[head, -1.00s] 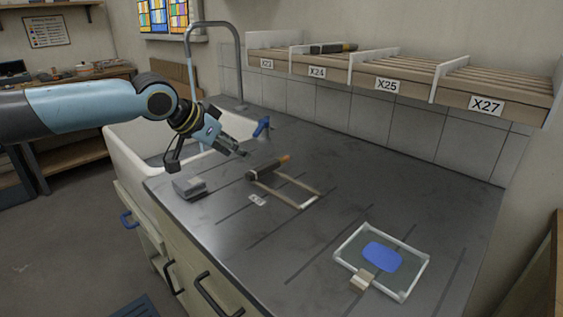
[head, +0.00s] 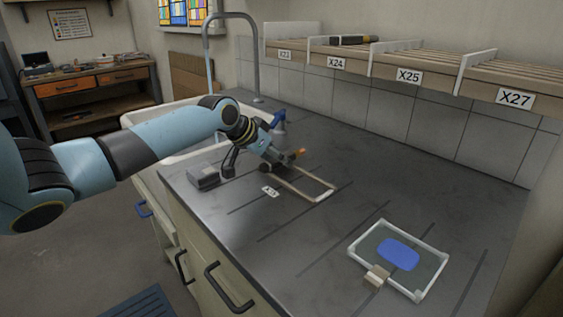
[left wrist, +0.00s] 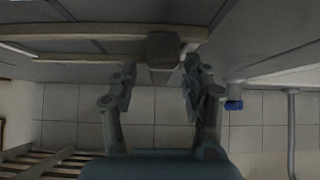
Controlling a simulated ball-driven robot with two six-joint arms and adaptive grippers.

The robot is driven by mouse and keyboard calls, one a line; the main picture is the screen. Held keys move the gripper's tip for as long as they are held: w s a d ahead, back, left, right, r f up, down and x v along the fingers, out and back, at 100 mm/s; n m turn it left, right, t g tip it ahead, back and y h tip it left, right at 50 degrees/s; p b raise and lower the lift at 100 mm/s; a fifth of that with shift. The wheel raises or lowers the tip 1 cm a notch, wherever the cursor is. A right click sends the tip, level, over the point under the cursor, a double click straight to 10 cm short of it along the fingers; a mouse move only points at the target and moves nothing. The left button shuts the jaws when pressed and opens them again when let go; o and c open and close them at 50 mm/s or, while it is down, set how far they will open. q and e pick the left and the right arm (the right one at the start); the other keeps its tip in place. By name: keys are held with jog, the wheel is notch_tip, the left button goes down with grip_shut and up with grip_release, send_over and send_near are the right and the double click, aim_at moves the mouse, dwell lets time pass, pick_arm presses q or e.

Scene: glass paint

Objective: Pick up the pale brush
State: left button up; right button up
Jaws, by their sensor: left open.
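A dark bar with an orange tip (head: 299,153), likely the brush, lies across the back end of a pale rectangular frame (head: 322,197) on the counter. My left gripper (head: 281,160) is over it and hides most of it. In the left wrist view my left gripper (left wrist: 158,82) has its two fingers apart, with a dark blocky end (left wrist: 163,46) just beyond and between the fingertips. Nothing shows gripped. I cannot confirm that this brush is pale. My right gripper is not in view.
A grey block (head: 203,177) and a small label (head: 270,191) lie near the counter's left edge. A blue-topped bottle (head: 279,122) stands behind the gripper. A glass panel with a blue patch (head: 399,254) lies front right. Another dark bar (head: 350,40) rests on the X24 shelf.

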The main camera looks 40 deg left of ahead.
pick_arm(q)
jog(key=shift+s, duration=0.1)
jog(key=shift+c, duration=0.3)
grip_shut()
jog(key=shift+r, duration=0.2)
